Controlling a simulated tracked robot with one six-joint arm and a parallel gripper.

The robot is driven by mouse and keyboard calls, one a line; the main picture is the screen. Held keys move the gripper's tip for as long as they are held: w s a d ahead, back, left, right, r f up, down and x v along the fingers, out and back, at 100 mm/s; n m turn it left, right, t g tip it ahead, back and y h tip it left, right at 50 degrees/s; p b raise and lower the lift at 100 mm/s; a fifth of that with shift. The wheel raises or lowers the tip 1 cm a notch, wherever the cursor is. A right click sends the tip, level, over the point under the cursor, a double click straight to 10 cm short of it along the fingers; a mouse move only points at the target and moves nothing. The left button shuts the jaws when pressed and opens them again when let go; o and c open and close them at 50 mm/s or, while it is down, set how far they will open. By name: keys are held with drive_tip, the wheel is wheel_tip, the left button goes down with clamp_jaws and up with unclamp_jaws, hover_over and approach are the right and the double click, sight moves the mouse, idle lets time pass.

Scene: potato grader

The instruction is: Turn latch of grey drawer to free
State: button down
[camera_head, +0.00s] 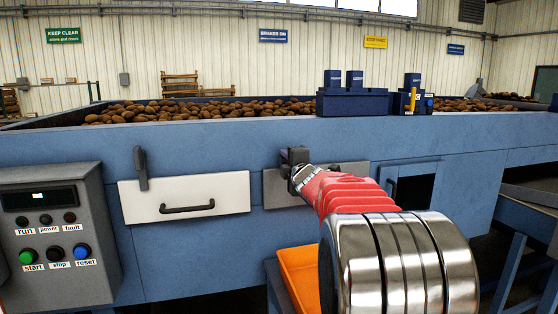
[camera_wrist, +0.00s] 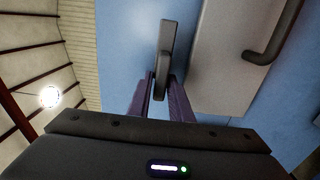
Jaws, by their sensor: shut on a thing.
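The grey drawer (camera_head: 275,190) is in the middle of the machine's blue front in the head view, mostly behind my arm. In the wrist view its pale panel (camera_wrist: 222,65) is at the right, with a dark bar handle (camera_wrist: 277,40). The dark latch (camera_wrist: 165,45) lies on the blue face beside the panel, roughly parallel to its edge and apart from it. My gripper (camera_wrist: 160,98) is shut on the latch, one purple finger on each side. In the head view my gripper (camera_head: 298,172) is at the drawer's top edge, and hides most of the latch.
A white drawer (camera_head: 230,197) with an upright latch (camera_head: 141,166) is to the left. A control box (camera_head: 50,240) stands at far left. An orange tray (camera_head: 298,268) is below my arm. A dark opening (camera_head: 414,190) is to the right. Potatoes (camera_head: 190,108) lie on top.

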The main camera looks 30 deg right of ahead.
drive_tip(key=shift+a+f, duration=0.15)
drive_tip(key=shift+f, duration=0.25)
drive_tip(key=c, duration=2)
unclamp_jaws()
drive_tip(key=shift+s, duration=0.1)
drive_tip(key=shift+o, duration=1.2)
drive_tip(key=shift+r, duration=0.2)
drive_tip(key=shift+s+r, duration=0.1)
drive_tip(key=shift+s, duration=0.1)
drive_tip(key=v, duration=1.3)
drive_tip(key=shift+s, duration=0.2)
drive_tip(key=shift+a, duration=0.1)
